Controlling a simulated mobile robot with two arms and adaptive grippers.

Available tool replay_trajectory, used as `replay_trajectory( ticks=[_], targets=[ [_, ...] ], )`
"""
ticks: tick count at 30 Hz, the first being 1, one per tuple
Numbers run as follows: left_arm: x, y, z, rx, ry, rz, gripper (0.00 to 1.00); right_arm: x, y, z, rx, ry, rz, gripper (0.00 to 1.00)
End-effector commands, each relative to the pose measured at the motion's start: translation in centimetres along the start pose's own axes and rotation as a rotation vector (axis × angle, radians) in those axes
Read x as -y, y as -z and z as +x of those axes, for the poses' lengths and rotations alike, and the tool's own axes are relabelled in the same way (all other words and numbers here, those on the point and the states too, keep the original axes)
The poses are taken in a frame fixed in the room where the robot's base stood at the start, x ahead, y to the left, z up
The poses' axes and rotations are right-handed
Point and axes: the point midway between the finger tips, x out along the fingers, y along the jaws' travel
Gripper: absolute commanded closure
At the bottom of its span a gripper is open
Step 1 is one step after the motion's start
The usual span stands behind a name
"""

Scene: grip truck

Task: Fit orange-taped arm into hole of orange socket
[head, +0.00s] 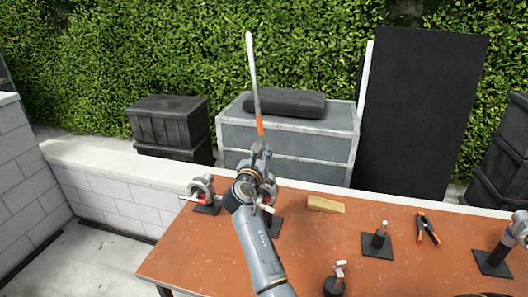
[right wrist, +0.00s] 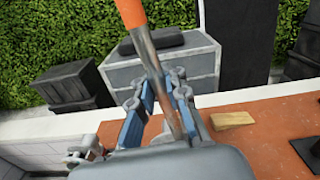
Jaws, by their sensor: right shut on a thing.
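My right gripper (head: 262,155) is shut on a long, thin grey arm (head: 252,70) with a band of orange tape (head: 260,127). The arm stands almost upright above the far edge of the table, its pale end up. In the right wrist view the gripper's blue fingers (right wrist: 162,92) close around the grey part of the arm (right wrist: 164,84), below the orange tape (right wrist: 131,12). A ring-shaped socket (head: 203,190) with a red part stands left of my gripper. Another stand (head: 274,227) is partly hidden behind my right arm. I cannot tell which socket is the orange one. My left gripper is out of view.
The brown table (head: 330,240) holds a wooden wedge (head: 325,204), a small post on a black base (head: 378,243), orange-handled pliers (head: 428,229) and a ring stand (head: 505,245) at right. A grey cabinet (head: 300,145) and hedge are behind. The air around the raised arm is clear.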

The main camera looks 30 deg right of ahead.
Motion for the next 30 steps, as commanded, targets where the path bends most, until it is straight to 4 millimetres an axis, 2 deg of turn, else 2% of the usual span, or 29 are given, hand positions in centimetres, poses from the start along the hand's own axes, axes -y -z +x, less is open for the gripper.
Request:
replay_trajectory(
  ticks=[1, 15, 30],
  targets=[
    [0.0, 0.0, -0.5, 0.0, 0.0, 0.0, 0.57, 0.0, -0.7, 0.0, 0.003, -0.001, 0.001, 1.0],
    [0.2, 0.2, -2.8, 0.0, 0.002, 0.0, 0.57, 0.0, -2.7, 0.0, 0.003, 0.0, 0.002, 1.0],
    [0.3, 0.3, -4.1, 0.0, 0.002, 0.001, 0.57, 0.0, -5.1, 0.0, 0.005, 0.0, 0.002, 1.0]
  ],
)
